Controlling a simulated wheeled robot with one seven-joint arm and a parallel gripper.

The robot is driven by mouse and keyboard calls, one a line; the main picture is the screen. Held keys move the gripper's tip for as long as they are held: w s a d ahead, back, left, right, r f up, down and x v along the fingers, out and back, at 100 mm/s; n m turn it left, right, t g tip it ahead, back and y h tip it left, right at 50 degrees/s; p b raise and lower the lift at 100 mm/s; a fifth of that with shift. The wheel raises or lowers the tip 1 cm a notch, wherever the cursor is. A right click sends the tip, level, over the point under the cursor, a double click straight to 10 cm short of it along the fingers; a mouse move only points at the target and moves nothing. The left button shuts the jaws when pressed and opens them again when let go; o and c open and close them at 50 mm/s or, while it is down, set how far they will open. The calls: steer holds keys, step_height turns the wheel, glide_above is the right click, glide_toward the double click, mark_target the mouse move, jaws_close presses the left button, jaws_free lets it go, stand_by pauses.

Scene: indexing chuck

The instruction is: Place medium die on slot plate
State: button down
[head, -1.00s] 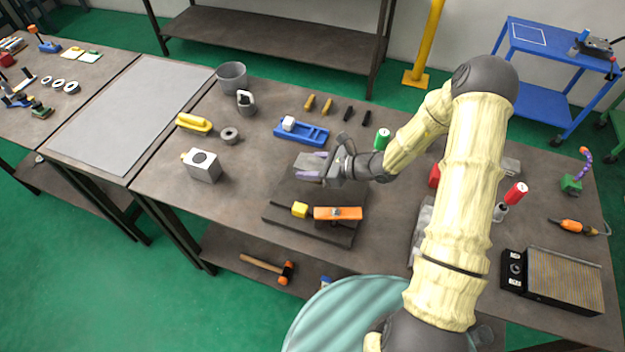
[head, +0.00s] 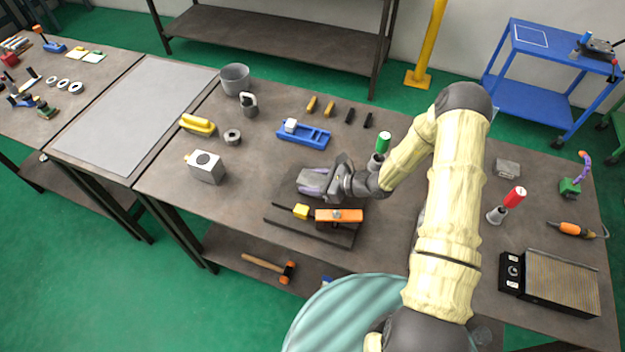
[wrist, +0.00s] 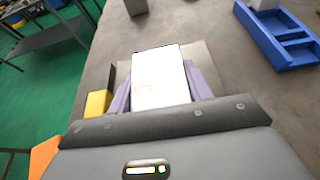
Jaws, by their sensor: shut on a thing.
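My gripper (head: 316,182) has purple fingers and is shut on a pale block, which I take to be the medium die (wrist: 160,80). In the wrist view the die sits between both fingers, its flat pale face toward the camera. The slot plate (head: 279,217) appears to be the dark plate of the fixture near the table's front edge; its grey part (wrist: 203,58) shows behind the die. The gripper is over its back part. Whether the die touches the plate cannot be told; its underside is hidden.
A yellow block (head: 301,211) and an orange bar (head: 338,216) are on the fixture's front side, close to the gripper. A blue tray (head: 314,137) with a pale cube stands behind. A grey block (head: 205,167) stands left. The table between is clear.

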steer(key=shift+f, duration=0.1)
steer(key=shift+f, duration=0.15)
steer(key=c, duration=0.6)
jaws_free()
steer(key=shift+d, duration=0.15)
steer(key=b+v, duration=0.3)
steer(key=v, duration=0.9)
